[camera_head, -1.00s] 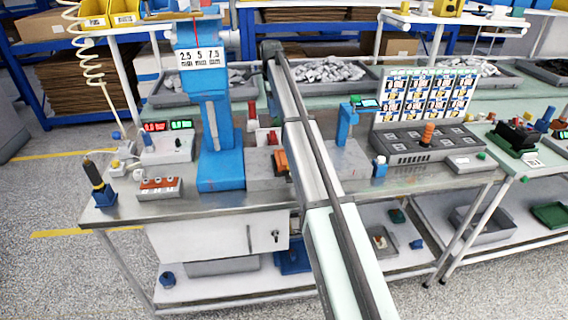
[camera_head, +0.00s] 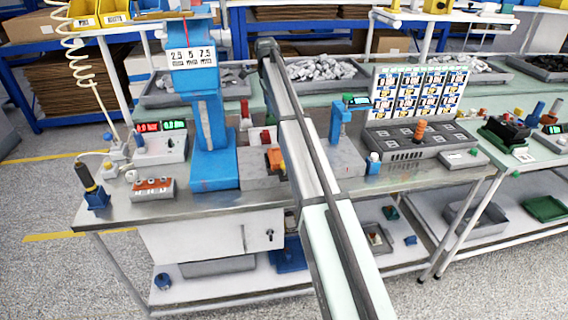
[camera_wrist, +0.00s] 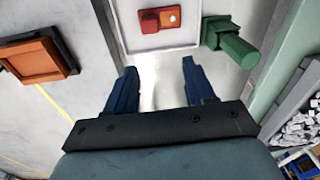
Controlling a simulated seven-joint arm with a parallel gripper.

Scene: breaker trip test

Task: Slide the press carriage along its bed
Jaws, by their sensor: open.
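The blue press (camera_head: 208,120) stands on the left part of the bench with a number label on its head. At its right foot is a grey block (camera_head: 258,172), which looks like the bed. An orange-red part (camera_head: 275,160) sits on it, possibly the carriage, partly hidden by my arm. My gripper (camera_wrist: 159,70) shows in the wrist view with two blue fingers apart and nothing between them. The head view does not clearly show my gripper.
A control box with lit displays (camera_head: 160,145) and a box with orange buttons (camera_head: 153,188) stand left of the press. Right of my arm are a small blue stand (camera_head: 340,128) and a dark grey panel (camera_head: 420,140). An orange-topped object (camera_wrist: 38,60) is at left in the wrist view.

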